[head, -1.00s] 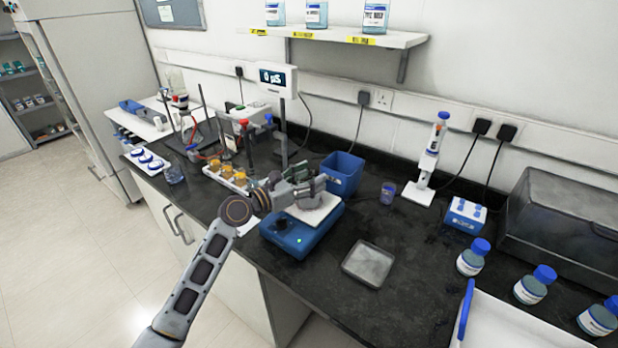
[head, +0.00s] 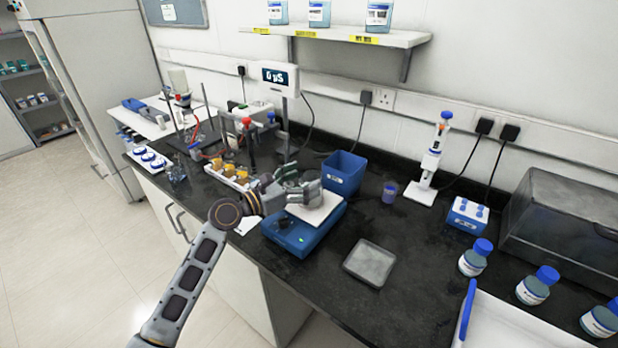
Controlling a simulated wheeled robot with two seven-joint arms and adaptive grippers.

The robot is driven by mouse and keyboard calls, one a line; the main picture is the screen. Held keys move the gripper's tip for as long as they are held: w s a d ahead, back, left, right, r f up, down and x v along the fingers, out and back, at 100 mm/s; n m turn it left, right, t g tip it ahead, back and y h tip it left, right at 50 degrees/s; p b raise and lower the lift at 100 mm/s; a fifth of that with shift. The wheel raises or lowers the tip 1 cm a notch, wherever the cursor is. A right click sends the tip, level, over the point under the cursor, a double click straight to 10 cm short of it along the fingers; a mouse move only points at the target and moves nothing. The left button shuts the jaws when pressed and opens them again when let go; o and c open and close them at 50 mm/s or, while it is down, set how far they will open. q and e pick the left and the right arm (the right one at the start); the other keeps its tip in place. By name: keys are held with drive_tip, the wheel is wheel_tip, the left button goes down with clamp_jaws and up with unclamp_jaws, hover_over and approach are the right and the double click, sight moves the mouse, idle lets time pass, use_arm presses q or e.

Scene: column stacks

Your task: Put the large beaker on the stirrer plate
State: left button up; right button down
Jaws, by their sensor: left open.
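The stirrer plate (head: 297,240) is a blue unit with a white top on the black bench, just in front of the blue bin. My left gripper (head: 311,192) is open, low over the back part of the white top; its fingers cover part of it. I cannot make out a separate large beaker at the fingers or on the plate. A small clear glass vessel (head: 176,174) stands at the bench's left end; I cannot tell whether it is the large beaker. My right gripper is not in view.
A blue bin (head: 344,174) stands behind the plate, and a rack with orange-capped items (head: 230,177) is to its left. A grey square dish (head: 369,263) lies at its front right. Blue-capped bottles (head: 472,262) and a white tray (head: 510,320) are further right.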

use_arm(q)
drive_tip(key=v, duration=0.9)
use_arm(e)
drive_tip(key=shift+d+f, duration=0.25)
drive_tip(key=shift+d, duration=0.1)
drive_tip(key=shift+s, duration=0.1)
